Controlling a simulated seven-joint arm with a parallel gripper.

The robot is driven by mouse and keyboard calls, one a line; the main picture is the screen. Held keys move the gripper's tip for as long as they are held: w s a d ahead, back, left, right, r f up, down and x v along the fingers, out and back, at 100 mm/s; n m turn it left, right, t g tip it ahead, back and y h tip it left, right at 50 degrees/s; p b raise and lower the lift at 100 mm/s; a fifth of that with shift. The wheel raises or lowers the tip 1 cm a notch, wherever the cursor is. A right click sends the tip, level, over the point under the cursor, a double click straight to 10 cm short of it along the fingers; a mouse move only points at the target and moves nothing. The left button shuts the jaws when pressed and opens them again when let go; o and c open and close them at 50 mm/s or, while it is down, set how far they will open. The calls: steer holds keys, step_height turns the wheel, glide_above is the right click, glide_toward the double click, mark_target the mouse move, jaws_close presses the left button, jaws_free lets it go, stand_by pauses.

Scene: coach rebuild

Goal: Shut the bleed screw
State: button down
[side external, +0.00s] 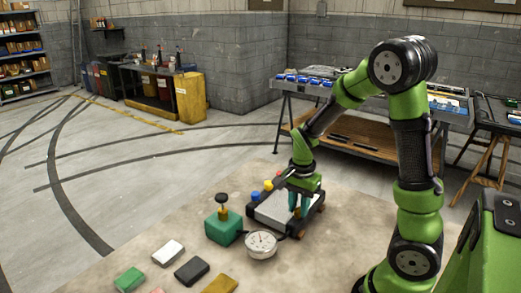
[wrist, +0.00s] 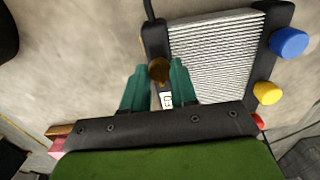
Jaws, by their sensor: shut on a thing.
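The radiator (wrist: 215,50) lies flat, with a pale finned core between dark end tanks. It also shows in the side external view (side external: 273,212). A round brass screw head (wrist: 159,70), which looks like the bleed screw, sits at the dark end tank on the left in the wrist view. My gripper (wrist: 158,78) points down with its teal fingers on either side of this head, shut on it. In the side external view my gripper (side external: 298,208) is at the radiator's right part and hides the screw. I cannot tell how far the screw is turned in.
Blue (wrist: 289,42), yellow (wrist: 267,93) and red (wrist: 258,121) caps line the opposite tank. Several coloured blocks (side external: 168,252) lie in front. A workbench (side external: 365,135) stands behind.

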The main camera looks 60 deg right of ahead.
mark_target(299, 208)
stand_by(0.4)
steer(key=c, duration=0.9)
jaws_free()
steer(key=shift+r, duration=0.1)
step_height(299, 208, up, 17)
steer(key=shift+f, duration=0.1)
